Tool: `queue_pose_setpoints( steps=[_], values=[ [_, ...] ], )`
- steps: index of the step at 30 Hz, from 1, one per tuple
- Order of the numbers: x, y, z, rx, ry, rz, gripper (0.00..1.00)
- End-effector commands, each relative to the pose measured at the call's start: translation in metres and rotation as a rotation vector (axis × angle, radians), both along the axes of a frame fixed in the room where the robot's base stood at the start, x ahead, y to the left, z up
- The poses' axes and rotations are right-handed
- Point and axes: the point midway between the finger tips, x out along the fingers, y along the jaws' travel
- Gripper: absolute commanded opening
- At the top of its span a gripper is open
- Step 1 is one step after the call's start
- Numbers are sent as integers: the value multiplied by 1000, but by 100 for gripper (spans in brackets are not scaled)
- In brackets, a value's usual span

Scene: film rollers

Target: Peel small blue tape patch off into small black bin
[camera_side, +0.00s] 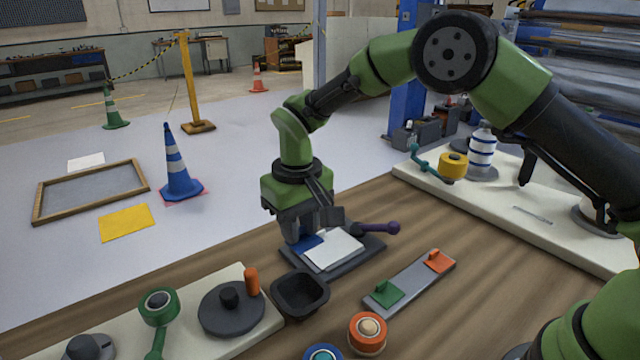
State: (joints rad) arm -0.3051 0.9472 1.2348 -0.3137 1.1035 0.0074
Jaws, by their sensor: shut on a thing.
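The small blue tape patch (308,241) is at the left of a white sheet (333,250) on a dark board (318,273). My gripper (299,238) points down over the board's left end, its fingertips at the blue patch. It is shut on the patch; the exact grip is partly hidden by the fingers. The patch appears low, at the board, and I cannot tell whether any of it is lifted. The small black bin (300,295) stands on the table just in front of the board, and its visible inside looks empty.
A purple-knobbed lever (385,228) sticks out right of the board. A grey strip with green and orange pieces (410,284) lies to the right. A dark disc with an orange handle (231,308) stands left of the bin. An orange roll (368,333) stands in front.

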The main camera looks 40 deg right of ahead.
Motion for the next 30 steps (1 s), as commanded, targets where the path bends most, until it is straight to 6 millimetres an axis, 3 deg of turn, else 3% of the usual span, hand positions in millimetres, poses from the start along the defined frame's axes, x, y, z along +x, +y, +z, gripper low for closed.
queue_pose_setpoints(
  steps=[3,6,30],
  values=[
    [-16,19,-10,4,-4,0,1],
    [-21,25,-14,7,-8,-7,1],
    [-21,25,-60,7,-9,-9,1]
  ],
)
